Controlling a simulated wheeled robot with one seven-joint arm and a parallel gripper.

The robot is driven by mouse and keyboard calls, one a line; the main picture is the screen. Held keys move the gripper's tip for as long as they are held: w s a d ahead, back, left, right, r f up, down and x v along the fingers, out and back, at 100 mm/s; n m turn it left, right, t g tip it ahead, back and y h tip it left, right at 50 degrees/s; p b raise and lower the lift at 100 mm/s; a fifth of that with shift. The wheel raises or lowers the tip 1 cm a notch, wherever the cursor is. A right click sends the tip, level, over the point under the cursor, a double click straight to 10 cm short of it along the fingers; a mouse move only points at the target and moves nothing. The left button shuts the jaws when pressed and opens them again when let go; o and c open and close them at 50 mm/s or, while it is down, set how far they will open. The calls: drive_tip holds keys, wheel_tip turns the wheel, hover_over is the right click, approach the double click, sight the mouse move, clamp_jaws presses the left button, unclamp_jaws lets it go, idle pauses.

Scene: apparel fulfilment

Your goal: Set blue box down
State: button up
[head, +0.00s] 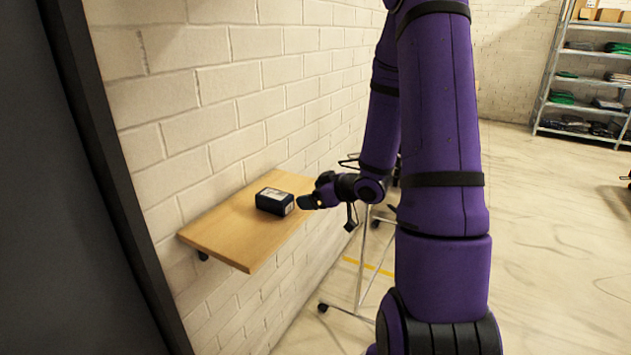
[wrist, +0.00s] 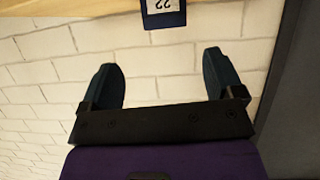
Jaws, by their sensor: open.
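The blue box (head: 274,201), dark with a pale label on top, rests upright on a wooden wall shelf (head: 225,226). In the wrist view the blue box (wrist: 163,13) shows at the top edge, partly cut off, with "22" on its label. My gripper (head: 303,202) is just right of the box in the head view. In the wrist view my gripper (wrist: 165,75) has its two fingers spread wide with nothing between them, and the box lies beyond the fingertips, apart from them.
A white brick wall (head: 235,85) runs behind the shelf. A wheeled metal rack (head: 361,265) stands on the floor beyond the shelf. A shelving unit (head: 545,100) with folded goods and boxes stands at the far right. The floor (head: 555,230) on the right is mostly clear.

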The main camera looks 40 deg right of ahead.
drive_tip(key=s+a+r+m+g+h, duration=0.1)
drive_tip(key=s+a+r+g+h, duration=0.2)
drive_tip(key=r, duration=0.5)
drive_tip(key=s+a+r+m+h, duration=0.2)
drive_tip(key=a+r+h, duration=0.15)
drive_tip(key=r, duration=0.55)
drive_tip(key=s+a+r+g+y, duration=0.1)
drive_tip(key=s+a+r+g, duration=0.1)
drive_tip(key=s+a, duration=0.4)
drive_tip(key=s+a+r+m+g+y, duration=0.1)
drive_tip(key=s+a, duration=0.5)
drive_tip(key=s, duration=0.7)
wheel_tip(320, 180, up, 3)
drive_tip(key=shift+s+a+f+g+y, duration=0.15)
drive_tip(key=shift+g+y, duration=0.2)
drive_tip(key=shift+g, duration=0.15)
